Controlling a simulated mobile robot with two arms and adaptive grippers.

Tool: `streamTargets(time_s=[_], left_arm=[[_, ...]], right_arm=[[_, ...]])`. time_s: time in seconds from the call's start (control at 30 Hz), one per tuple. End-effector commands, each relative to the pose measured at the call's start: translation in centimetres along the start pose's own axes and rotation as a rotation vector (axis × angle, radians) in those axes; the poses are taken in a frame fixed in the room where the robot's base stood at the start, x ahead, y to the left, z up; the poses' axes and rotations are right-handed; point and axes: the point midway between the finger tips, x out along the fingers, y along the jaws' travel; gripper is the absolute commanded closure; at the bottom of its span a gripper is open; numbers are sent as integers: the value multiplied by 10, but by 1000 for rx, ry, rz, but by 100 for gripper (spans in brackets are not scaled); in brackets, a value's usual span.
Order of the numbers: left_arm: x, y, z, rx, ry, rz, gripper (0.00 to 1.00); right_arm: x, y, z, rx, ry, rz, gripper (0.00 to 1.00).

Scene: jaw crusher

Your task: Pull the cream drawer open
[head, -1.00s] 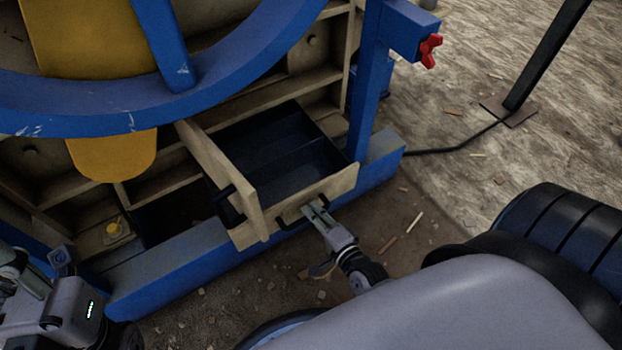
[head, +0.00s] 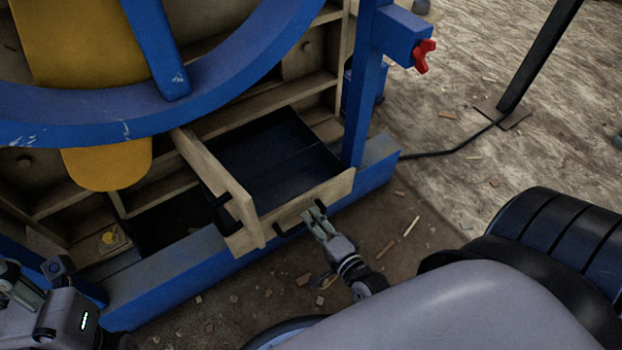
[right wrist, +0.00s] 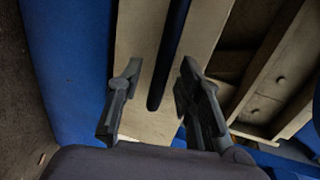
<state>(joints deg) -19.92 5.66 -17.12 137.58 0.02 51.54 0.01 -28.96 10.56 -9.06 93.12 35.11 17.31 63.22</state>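The cream drawer (head: 330,192) stands partly out of the blue machine frame, its dark inside showing. A dark bar handle (head: 290,219) is on its front. A cream door panel (head: 213,178) with its own dark handle stands swung out just left of the drawer. My right gripper (head: 313,219) is close in front of the drawer front, at the right end of the handle. In the right wrist view its fingers (right wrist: 155,110) are apart, with the dark handle bar (right wrist: 168,55) running between and beyond them, apparently untouched. My left gripper (head: 18,288) is partly cut off at lower left.
A large blue wheel (head: 230,85) hangs over the left part of the machine. A blue base beam (head: 165,285) runs below the drawer. A red knob (head: 424,55) sits on a blue post. Open dirt floor lies to the right.

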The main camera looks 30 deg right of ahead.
Motion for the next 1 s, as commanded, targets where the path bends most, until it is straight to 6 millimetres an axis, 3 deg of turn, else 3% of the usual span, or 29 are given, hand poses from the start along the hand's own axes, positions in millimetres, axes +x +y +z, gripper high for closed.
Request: streamTargets(time_s=[0.3, 0.5, 1.0], left_arm=[[-1, 0, 0, -1, -3, 1, 67], [-1, 0, 1, -1, -3, 1, 67], [-1, 0, 1, -1, -4, 1, 67]], right_arm=[[-68, 1, 0, -2, -2, 4, 67], [-97, 1, 0, -1, -2, 3, 67], [-106, 0, 0, 0, 0, 0, 67]])
